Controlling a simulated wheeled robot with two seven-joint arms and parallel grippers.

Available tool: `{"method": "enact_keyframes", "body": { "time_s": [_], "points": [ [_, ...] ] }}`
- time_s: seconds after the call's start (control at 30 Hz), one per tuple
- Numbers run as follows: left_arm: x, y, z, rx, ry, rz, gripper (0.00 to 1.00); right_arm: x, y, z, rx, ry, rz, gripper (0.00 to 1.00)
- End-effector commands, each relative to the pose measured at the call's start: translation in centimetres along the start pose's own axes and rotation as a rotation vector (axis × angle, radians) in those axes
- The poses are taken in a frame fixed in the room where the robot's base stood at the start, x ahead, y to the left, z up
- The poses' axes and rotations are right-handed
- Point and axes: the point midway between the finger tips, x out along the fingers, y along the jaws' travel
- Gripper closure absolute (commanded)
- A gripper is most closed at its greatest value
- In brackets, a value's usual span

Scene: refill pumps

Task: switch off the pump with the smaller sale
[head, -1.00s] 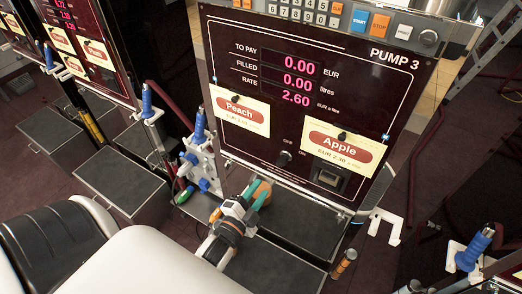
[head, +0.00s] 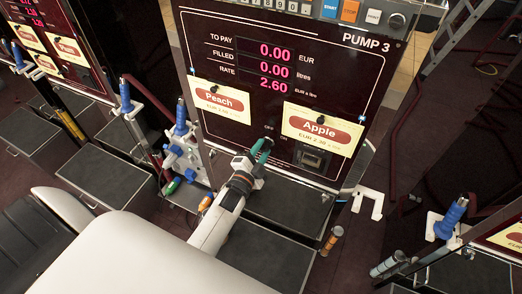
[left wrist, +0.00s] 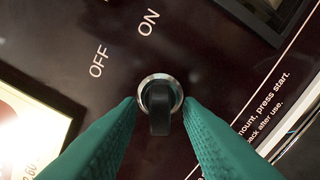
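Pump 3 (head: 345,75) stands in the head view with a dark panel. Its display (head: 272,70) reads TO PAY 0.00, FILLED 0.00, RATE 2.60. My left gripper (head: 264,148) is at the lower panel, below the OFF and ON marks. In the left wrist view, its green fingers (left wrist: 160,104) are apart, one on each side of a black knob (left wrist: 159,112) with a silver collar. Small gaps seem to show between fingers and knob handle. OFF and ON are printed above the knob; which it points to is unclear. My right gripper is not in view.
Peach (head: 222,101) and Apple (head: 320,130) signs hang on the panel. A blue-handled nozzle (head: 181,118) stands left of it, another (head: 451,216) at right. Another pump (head: 60,45) shows at the left, its figures hard to read. Dark boxes stand below.

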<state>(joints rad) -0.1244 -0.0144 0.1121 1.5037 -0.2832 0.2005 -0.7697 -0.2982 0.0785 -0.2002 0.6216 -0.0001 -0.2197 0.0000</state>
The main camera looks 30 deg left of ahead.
Motion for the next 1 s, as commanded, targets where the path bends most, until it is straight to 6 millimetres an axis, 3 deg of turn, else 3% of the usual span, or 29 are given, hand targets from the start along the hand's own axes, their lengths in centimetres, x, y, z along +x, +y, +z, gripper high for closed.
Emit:
{"method": "enact_keyframes", "body": {
  "time_s": [0.03, 0.23, 0.67, 1.0],
  "points": [
    [-0.02, 0.0, -0.01, 0.0, 0.0, 0.0, 0.67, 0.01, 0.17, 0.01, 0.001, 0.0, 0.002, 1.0],
    [-0.04, -0.01, -0.01, 0.0, 0.0, 0.0, 1.0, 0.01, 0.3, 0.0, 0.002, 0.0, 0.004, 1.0],
    [-0.05, -0.04, 0.0, -0.059, 0.0, -0.001, 1.0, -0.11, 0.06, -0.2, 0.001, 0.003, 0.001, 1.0],
    [-0.05, -0.17, -0.01, -0.307, 0.001, -0.002, 1.0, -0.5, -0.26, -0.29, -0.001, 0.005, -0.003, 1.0]
  ]
}}
